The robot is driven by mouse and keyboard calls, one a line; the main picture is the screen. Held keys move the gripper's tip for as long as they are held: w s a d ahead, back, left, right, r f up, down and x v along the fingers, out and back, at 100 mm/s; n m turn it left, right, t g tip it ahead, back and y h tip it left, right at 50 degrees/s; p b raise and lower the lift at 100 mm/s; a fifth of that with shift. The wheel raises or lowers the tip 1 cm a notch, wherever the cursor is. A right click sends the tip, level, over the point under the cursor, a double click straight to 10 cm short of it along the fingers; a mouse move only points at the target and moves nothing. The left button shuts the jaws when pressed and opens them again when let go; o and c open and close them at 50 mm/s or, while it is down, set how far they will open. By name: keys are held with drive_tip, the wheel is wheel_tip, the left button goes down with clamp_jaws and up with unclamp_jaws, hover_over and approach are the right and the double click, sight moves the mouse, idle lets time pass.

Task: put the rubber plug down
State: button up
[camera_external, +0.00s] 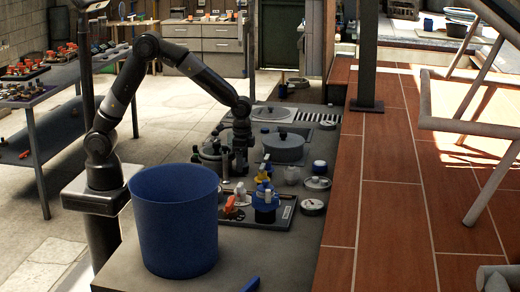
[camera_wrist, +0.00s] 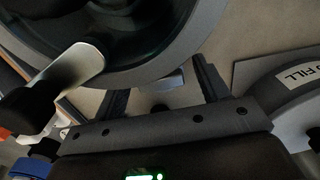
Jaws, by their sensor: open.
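My gripper (camera_external: 237,168) points down over the grey bench, among round grey fittings. In the wrist view its two dark fingers (camera_wrist: 163,88) are apart. A small dark rounded thing (camera_wrist: 160,107) and a light grey piece (camera_wrist: 172,82) show between them. I cannot tell whether the dark thing is the rubber plug or whether a finger touches it. I cannot pick out the plug for certain in the external view, where the gripper hides part of the bench.
A large dark round fitting with a light lever (camera_wrist: 75,72) is close on the left in the wrist view. A labelled round fitting (camera_wrist: 298,95) is on the right. A blue bin (camera_external: 175,220), a lidded grey pot (camera_external: 283,148) and a tray of parts (camera_external: 283,215) crowd the bench.

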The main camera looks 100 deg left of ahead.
drive_tip(key=s+d+r+t, duration=0.1)
drive_tip(key=s+r, duration=0.2)
drive_tip(key=r, duration=0.5)
drive_tip(key=s+d+r, duration=0.1)
drive_tip(key=s+r, duration=0.1)
drive_tip(key=r, duration=0.6)
drive_tip(key=s+d+r+t, duration=0.1)
drive_tip(key=s+d+t, duration=0.1)
drive_tip(key=s, duration=1)
drive_tip(key=s+d+r+t, duration=0.2)
drive_tip(key=s+d, duration=0.3)
drive_tip(key=s, duration=0.7)
drive_tip(key=shift+r, duration=0.3)
drive_tip(key=shift+o, duration=0.2)
drive_tip(key=shift+s+f+t, duration=0.3)
drive_tip(key=shift+s, duration=0.2)
